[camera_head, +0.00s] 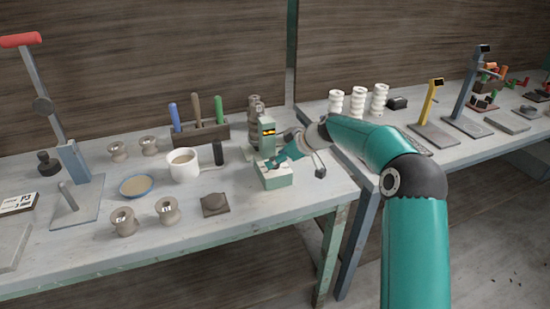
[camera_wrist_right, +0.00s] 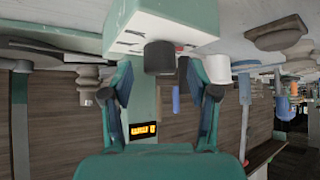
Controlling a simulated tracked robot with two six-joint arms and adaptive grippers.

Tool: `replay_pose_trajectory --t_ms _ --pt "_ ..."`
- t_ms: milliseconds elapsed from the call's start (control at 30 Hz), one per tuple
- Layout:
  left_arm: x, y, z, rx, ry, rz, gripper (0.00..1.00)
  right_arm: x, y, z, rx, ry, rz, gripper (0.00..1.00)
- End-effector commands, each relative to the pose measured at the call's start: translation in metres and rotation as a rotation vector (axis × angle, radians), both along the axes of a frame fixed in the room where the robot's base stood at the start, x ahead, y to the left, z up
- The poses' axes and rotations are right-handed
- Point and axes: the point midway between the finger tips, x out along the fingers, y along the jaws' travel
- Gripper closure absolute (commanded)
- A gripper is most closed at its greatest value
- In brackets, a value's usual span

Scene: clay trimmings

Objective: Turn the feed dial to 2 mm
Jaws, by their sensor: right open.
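The green feed machine (camera_head: 278,180) stands near the right end of the left table. It has a lit yellow display (camera_head: 268,132). In the right wrist view, which is upside down, the display (camera_wrist_right: 143,131) appears to read 0 mm. The dark round feed dial (camera_wrist_right: 160,57) sticks out of the machine's green housing (camera_wrist_right: 185,18). My right gripper (camera_head: 270,163) is at the machine. In the wrist view its open fingers (camera_wrist_right: 160,92) stand on either side of the dial's line, with gaps, not visibly touching it. The dial is hidden in the head view. My left gripper is out of view.
A white mug (camera_head: 183,166), a tool rack (camera_head: 200,134) and several clay spools stand left of the machine. A lever press (camera_head: 78,165) is at far left. The table's front right corner is clear.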

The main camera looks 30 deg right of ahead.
Motion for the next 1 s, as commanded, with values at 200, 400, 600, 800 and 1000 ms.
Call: replay_pose_trajectory --t_ms 200,400,600,800,1000 --pt "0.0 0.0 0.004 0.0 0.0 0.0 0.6 0.011 0.004 -0.012 0.001 0.0 -0.001 0.4" --pt "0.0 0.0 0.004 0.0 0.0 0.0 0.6 0.013 0.004 -0.014 0.0 -0.001 -0.001 0.4" --pt "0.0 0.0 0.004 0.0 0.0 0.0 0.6 0.012 0.004 -0.013 0.0 -0.001 -0.001 0.55" --pt "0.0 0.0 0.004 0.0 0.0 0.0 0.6 0.012 0.004 -0.013 0.0 -0.001 -0.001 0.89" --pt "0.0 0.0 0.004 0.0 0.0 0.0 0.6 0.012 0.004 -0.013 0.0 -0.001 -0.004 1.0"
